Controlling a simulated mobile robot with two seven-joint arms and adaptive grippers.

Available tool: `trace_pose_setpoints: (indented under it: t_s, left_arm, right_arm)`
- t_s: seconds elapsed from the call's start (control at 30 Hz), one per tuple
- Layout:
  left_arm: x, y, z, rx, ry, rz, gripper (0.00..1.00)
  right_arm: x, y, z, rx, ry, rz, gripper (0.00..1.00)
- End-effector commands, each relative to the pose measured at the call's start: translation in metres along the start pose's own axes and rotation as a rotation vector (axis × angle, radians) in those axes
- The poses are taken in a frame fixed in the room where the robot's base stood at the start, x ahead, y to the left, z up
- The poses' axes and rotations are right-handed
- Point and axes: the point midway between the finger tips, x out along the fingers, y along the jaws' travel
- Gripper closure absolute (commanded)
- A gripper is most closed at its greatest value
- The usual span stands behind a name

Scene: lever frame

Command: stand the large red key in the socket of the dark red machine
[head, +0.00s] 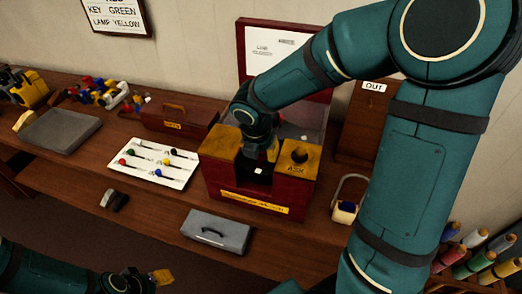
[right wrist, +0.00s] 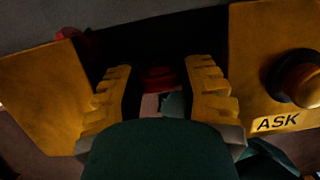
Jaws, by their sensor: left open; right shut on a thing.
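The dark red machine (head: 255,195) stands on the bench with two yellow top blocks and a dark recess between them. My right gripper (head: 260,150) reaches down at this recess from above. In the right wrist view my right gripper (right wrist: 160,95) is shut on a red thing (right wrist: 158,76), which looks like the large red key. Most of it is hidden, and I cannot tell whether it touches the socket. In the head view the gripper hides the key. My left gripper (head: 150,281) is open and empty at the bottom left, away from the machine.
A white tray (head: 152,181) with several small coloured-headed pieces lies left of the machine. A grey box (head: 216,233) is in front, and a dark red box (head: 172,126) is behind the tray. The ASK block (head: 298,163) stands close right of my gripper. Coloured spools (head: 490,257) are at lower right.

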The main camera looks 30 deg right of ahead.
Motion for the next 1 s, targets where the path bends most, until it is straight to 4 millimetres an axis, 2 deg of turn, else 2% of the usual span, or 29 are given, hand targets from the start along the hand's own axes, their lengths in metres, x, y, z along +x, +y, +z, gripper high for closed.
trace_pose_setpoints:
  t_s: [0.3, 0.6, 0.63, 0.7, 1.0]
  left_arm:
    - [0.0062, -0.0023, 0.0009, 0.0, 0.0, 0.0, 0.53]
    - [0.0062, -0.0023, 0.0008, 0.0, 0.0, 0.0, 0.53]
    - [0.0062, -0.0023, 0.0008, 0.0, 0.0, 0.0, 0.53]
    - [0.0062, -0.0023, 0.0008, 0.0, 0.0, 0.0, 0.53]
    - [0.0062, -0.0023, 0.0008, 0.0, 0.0, 0.0, 0.53]
  right_arm:
    - [0.0089, 0.0, -0.0023, 0.0, 0.0, 0.0, 0.91]
    - [0.009, 0.0, -0.0022, 0.0, 0.0, 0.0, 0.91]
    - [0.009, 0.0001, -0.0022, 0.0, 0.0, 0.0, 0.46]
    - [0.009, 0.0001, -0.0022, 0.0, 0.0, 0.0, 0.28]
    - [0.0089, 0.0001, -0.0022, 0.0, 0.0, 0.0, 0.28]
